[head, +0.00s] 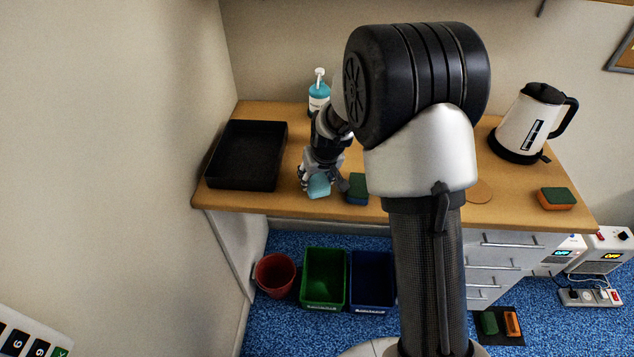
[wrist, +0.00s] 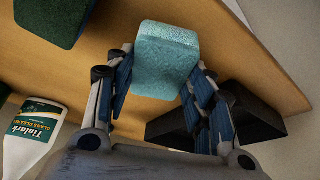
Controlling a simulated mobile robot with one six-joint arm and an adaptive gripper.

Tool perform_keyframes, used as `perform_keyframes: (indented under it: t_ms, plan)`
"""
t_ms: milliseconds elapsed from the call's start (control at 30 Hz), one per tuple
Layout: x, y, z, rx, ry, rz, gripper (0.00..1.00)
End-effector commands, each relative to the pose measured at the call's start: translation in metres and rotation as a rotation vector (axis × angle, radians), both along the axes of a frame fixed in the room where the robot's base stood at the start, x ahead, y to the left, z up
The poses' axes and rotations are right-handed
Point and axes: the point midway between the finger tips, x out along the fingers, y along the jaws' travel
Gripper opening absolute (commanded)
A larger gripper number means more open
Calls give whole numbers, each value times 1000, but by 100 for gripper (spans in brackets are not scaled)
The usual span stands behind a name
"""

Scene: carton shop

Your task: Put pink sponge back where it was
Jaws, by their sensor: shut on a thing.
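No pink sponge shows in either view. My gripper (head: 322,176) is shut on a light teal sponge (head: 319,188), at the front left part of the wooden counter (head: 290,205). In the wrist view the teal sponge (wrist: 167,52) sits between the two fingers of my gripper (wrist: 160,72). I cannot tell if it touches the counter. A green and blue sponge (head: 357,190) lies just right of it. An orange sponge with a dark green top (head: 557,199) lies at the counter's right end.
A kettle (head: 528,123) is at the back right. Below are red (head: 275,275), green (head: 324,278) and blue (head: 371,280) bins, and a dark floor mat (head: 500,339) bearing green and orange items.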

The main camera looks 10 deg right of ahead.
Motion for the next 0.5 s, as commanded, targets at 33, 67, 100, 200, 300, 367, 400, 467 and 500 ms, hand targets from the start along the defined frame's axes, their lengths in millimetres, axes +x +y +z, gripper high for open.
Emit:
perform_keyframes:
  t_ms: [33, 67, 100, 200, 300, 367, 400, 467, 500]
  plan:
    - [-1, 0, -11, 0, 3, 0, 30]
    - [-1, 0, -15, 0, 2, 0, 30]
    - [0, 0, -17, 0, 1, 0, 30]
    - [0, 0, -17, 0, 0, 1, 30]
    - [0, 0, -16, 0, 0, 1, 30]
    - [0, 0, -16, 0, 0, 1, 51]
    - [0, 0, -16, 0, 0, 1, 53]
    - [0, 0, -16, 0, 0, 1, 57]
    - [0, 0, -16, 0, 0, 1, 60]
